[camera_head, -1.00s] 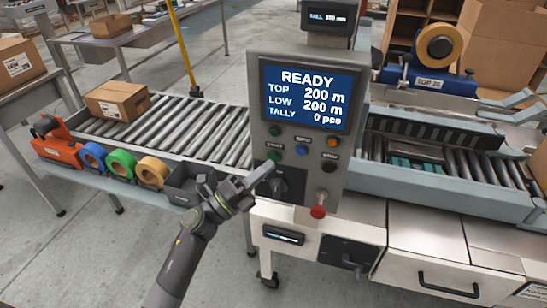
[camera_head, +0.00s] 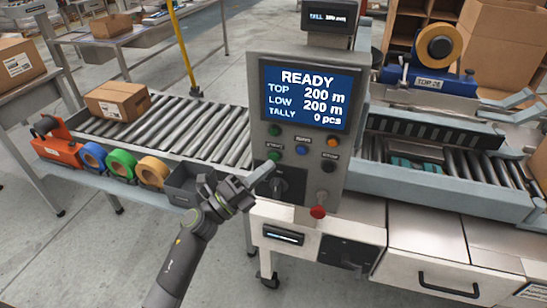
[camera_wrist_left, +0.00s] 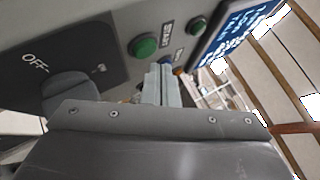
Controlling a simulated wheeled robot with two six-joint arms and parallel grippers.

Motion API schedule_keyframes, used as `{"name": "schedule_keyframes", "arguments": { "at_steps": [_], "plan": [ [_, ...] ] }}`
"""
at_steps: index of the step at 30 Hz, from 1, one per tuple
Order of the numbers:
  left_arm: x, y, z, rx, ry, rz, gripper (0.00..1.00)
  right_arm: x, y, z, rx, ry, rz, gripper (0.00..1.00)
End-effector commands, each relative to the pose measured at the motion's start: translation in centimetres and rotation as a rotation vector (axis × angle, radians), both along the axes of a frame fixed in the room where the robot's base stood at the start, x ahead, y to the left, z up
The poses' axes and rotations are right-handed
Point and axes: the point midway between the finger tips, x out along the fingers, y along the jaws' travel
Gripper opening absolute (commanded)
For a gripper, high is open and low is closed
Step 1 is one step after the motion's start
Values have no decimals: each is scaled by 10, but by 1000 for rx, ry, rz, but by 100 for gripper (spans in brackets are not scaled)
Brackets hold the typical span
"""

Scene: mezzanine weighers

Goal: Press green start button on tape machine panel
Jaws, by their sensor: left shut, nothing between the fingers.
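The tape machine panel (camera_head: 262,105) is a grey upright box with a blue screen (camera_head: 305,95) reading READY. The green start button (camera_head: 274,155) is at its lower left, under a small label. It also shows in the left wrist view (camera_wrist_left: 143,46). Another green round part (camera_head: 275,130) sits above it. My left gripper (camera_head: 264,172) is shut and empty, with its fingertips just below the start button in the head view. In the wrist view the fingers (camera_wrist_left: 161,84) are beside the button; I cannot tell whether they touch the panel. My right gripper is not in view.
A black rotary switch (camera_head: 293,184) is below the start button. Blue (camera_head: 302,150), orange (camera_head: 333,141) and black (camera_head: 328,165) buttons and a red knob (camera_head: 318,211) are to the right. Tape rolls (camera_head: 121,163) and a carton (camera_head: 117,101) stand along the roller conveyor (camera_head: 205,128) at left.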

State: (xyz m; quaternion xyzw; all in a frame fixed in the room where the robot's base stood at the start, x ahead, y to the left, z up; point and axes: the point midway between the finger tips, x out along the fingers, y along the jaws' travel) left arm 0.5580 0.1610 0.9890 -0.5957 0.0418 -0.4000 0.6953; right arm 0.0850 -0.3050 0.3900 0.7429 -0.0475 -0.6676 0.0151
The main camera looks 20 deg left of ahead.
Motion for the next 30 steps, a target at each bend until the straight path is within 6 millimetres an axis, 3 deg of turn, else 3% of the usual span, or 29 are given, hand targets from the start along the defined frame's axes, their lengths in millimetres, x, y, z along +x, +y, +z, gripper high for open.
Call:
{"name": "schedule_keyframes", "arguments": {
  "at_steps": [30],
  "plan": [
    [13, 0, 0, 0, 0, 0, 0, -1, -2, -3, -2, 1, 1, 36]
  ]
}}
